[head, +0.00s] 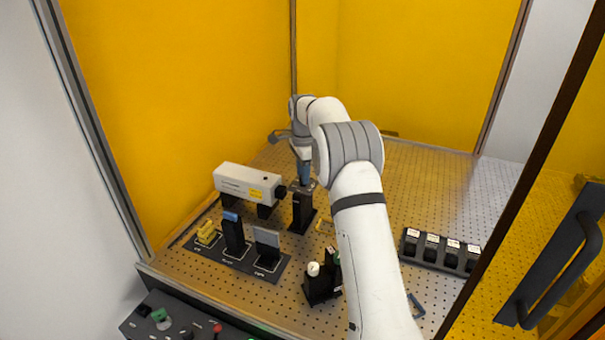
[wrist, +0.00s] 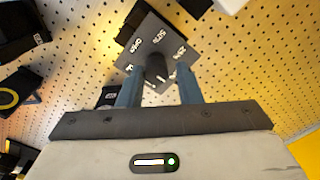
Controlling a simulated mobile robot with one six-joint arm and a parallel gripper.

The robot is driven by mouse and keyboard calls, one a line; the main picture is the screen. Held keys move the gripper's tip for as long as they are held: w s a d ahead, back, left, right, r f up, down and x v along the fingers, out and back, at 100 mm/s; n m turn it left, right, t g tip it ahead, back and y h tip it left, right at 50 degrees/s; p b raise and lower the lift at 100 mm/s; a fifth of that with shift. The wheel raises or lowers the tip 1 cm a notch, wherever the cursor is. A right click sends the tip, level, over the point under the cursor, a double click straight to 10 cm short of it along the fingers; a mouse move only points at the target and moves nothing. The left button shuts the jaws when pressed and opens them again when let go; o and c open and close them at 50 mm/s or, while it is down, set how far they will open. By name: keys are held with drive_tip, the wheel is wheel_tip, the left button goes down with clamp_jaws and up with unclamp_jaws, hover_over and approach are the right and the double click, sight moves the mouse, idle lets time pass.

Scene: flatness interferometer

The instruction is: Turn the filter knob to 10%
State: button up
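The filter knob (wrist: 156,68) is a dark round knob on a dark square plate (wrist: 141,36) with white markings. I can read OPEN, 50% and what looks like 25%; I cannot make out a 10% mark or where the knob points. My gripper (wrist: 159,70) is open, one blue finger on each side of the knob, with a visible gap at both sides. In the head view my gripper (head: 304,172) points down over the black filter post (head: 301,212); the knob itself is hidden there.
A white laser box (head: 246,184) stands just left of the post. A tray (head: 238,258) with several optics mounts is in front of it. A black mount with a white knob (head: 313,269) stands nearer. A row of black holders (head: 440,250) lies right; the perforated table between is mostly clear.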

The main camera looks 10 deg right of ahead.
drive_tip(key=shift+o, duration=1.4)
drive_tip(key=shift+s+f, duration=0.1)
drive_tip(key=shift+f, duration=0.05)
wheel_tip(320, 180, up, 8)
drive_tip(key=shift+f+b, duration=0.2)
drive_tip(key=shift+b, duration=0.55)
drive_tip(key=shift+r, duration=0.15)
